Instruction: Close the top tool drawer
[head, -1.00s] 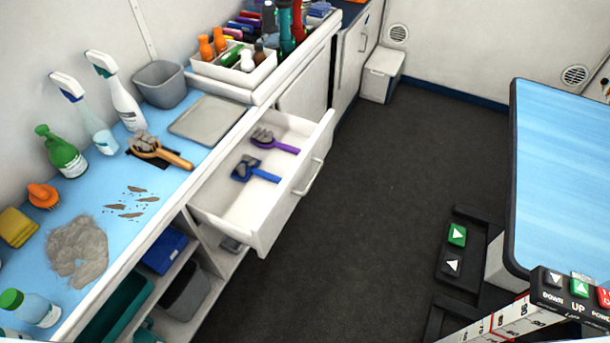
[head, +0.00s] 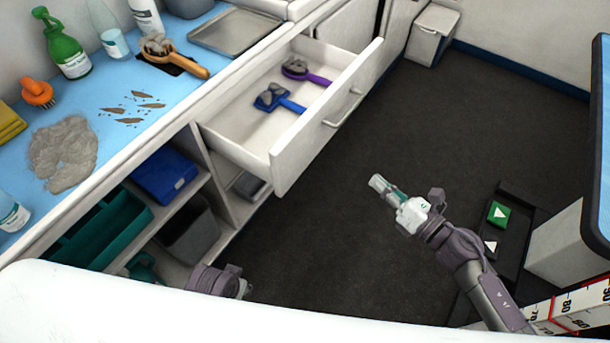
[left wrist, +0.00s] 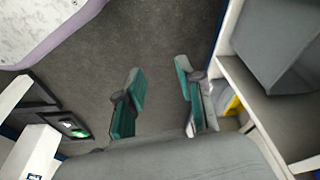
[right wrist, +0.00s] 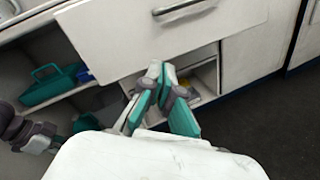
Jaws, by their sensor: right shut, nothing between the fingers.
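The white top tool drawer (head: 290,165) is pulled out from under the blue counter in the head view. Its bar handle (head: 345,107) is on the front face. A blue-handled brush (head: 280,99) and a purple-handled brush (head: 305,74) lie inside. My right gripper (head: 378,183) is shut and empty, in front of the drawer and apart from it. In the right wrist view its fingertips (right wrist: 162,72) appear just below the drawer front (right wrist: 150,38). My left gripper (left wrist: 158,92) is open and empty over the dark floor; its fingers are hidden in the head view.
The counter (head: 190,105) holds bottles, a wooden brush, clumps of hair and a grey tray (head: 236,30). Open shelves below hold bins and a blue box (head: 165,175). A grooming table (head: 598,150) with a foot pedal stands at right. Dark floor (head: 440,110) lies clear between.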

